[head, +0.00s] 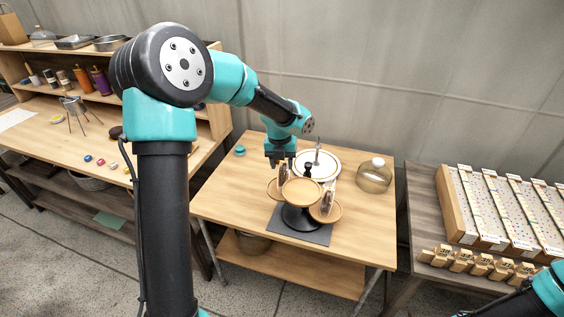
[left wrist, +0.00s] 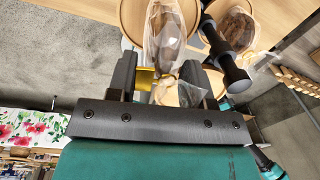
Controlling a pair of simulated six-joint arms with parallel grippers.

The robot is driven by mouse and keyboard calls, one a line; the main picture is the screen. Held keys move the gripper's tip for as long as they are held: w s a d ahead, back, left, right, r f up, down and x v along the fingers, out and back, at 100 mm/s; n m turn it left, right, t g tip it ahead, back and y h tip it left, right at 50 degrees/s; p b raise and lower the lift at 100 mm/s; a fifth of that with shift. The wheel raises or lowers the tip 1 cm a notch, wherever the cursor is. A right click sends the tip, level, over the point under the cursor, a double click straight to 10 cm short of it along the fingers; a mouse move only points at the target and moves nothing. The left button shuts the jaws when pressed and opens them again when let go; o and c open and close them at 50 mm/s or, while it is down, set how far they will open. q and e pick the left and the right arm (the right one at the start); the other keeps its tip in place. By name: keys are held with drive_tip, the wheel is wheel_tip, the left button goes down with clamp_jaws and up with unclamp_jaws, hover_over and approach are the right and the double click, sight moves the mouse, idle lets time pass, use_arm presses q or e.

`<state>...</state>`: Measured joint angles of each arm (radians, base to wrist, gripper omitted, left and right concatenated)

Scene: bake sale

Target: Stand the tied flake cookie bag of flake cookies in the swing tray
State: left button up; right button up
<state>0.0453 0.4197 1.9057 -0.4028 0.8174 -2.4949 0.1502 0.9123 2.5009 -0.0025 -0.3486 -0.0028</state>
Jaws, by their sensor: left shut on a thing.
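My left gripper (head: 281,163) is over the table at the stand's far left side. In the left wrist view the gripper (left wrist: 160,70) is shut on the gathered neck of a clear bag of brown flake cookies (left wrist: 168,28), by a gold tie (left wrist: 145,79). The bag hangs over or on a round wooden tray (left wrist: 133,22); I cannot tell whether it touches. The black swing stand (head: 298,217) carries several round wooden trays, one in front (head: 301,192). Another cookie bag (head: 327,201) stands on the right tray (head: 326,216). My right gripper is out of view.
A round white-topped container (head: 328,160) with an upright metal piece is behind the stand. A glass jar (head: 374,177) stands to its right. A teal object (head: 240,150) lies at the back left. The table's front left is clear.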

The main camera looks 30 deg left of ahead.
use_arm(q)
drive_tip(key=shift+f, duration=0.55)
idle(0.5)
drive_tip(key=o, duration=0.8)
drive_tip(key=shift+c, duration=0.2)
drive_tip(key=shift+r, duration=4.55)
drive_tip(key=shift+f, duration=0.1)
